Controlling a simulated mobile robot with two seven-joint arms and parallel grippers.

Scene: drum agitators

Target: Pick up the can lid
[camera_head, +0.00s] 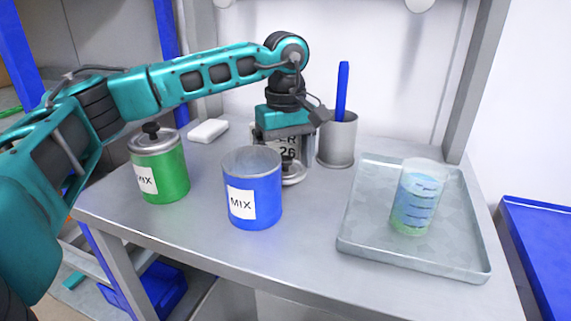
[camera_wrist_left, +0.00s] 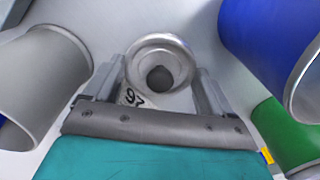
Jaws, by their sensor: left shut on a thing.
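The can lid (camera_head: 293,174) is a round silver disc with a dark knob, just behind and right of the open blue can (camera_head: 255,205) marked MIX. My left gripper (camera_head: 288,157) points down over it and is shut on it. In the left wrist view the lid (camera_wrist_left: 160,42) and its dark knob show between the two fingers (camera_wrist_left: 160,88). The blue can partly hides the lid in the head view. I cannot tell whether the lid touches the table. The right gripper is not in view.
A green can (camera_head: 172,178) with its lid on stands at left. A grey cup (camera_head: 338,142) with a blue stick stands behind right. A metal tray (camera_head: 362,235) holds a clear beaker (camera_head: 418,195) of blue-green liquid. A white block (camera_head: 208,131) lies at the back. The table front is clear.

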